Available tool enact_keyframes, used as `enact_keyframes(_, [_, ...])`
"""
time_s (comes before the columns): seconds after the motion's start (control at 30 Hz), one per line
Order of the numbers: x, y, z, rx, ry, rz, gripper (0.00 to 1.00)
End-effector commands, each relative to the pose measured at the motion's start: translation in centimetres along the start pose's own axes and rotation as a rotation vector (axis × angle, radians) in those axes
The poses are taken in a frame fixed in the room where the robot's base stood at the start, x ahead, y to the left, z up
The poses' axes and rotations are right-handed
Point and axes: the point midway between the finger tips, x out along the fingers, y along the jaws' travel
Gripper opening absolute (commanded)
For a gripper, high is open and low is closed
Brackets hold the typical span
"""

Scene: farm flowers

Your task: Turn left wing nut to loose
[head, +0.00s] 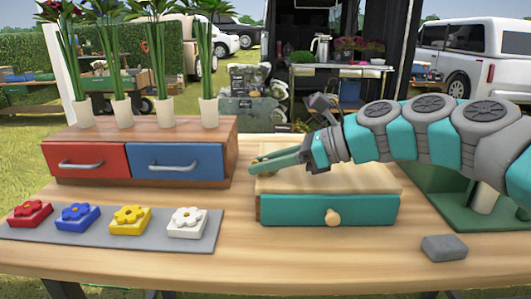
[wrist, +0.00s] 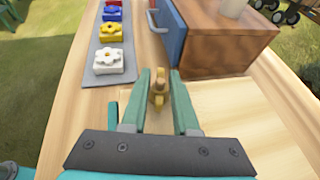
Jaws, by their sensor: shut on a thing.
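The left wing nut (wrist: 158,86) is small and brass-coloured, and stands on the pale top of the teal-fronted box (head: 327,209). In the head view a bit of the brass nut (head: 260,160) shows at the top's left end. My gripper (wrist: 159,80) reaches in from the right, low over the box top. Its two green fingers are on either side of the nut, shut on it. It also shows in the head view (head: 256,166). No other wing nut is visible; my gripper and arm cover part of the box top.
A wooden cabinet with a red drawer (head: 86,163) and a blue drawer (head: 178,164) stands just left, with vases of flowers (head: 208,112) on top. A grey mat (head: 205,232) with several flower blocks lies in front. A grey block (head: 444,247) lies at right.

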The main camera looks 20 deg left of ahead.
Motion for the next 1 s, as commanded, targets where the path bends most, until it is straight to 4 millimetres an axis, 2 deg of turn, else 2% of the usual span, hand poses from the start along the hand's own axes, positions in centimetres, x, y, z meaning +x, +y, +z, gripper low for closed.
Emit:
enact_keyframes(0.4, [0.06, -0.24, -0.11, -0.082, -0.002, 0.197, 0.0])
enact_keyframes(0.83, [0.0, 0.02, -0.07, -0.095, -0.002, 0.225, 0.0])
enact_keyframes(0.87, [0.0, 0.02, -0.07, -0.095, -0.002, 0.225, 0.31])
enact_keyframes(0.97, [-0.01, 0.01, -0.06, -0.095, -0.002, 0.225, 0.41])
enact_keyframes(1.0, [-0.01, 0.01, -0.05, -0.095, -0.002, 0.224, 0.41])
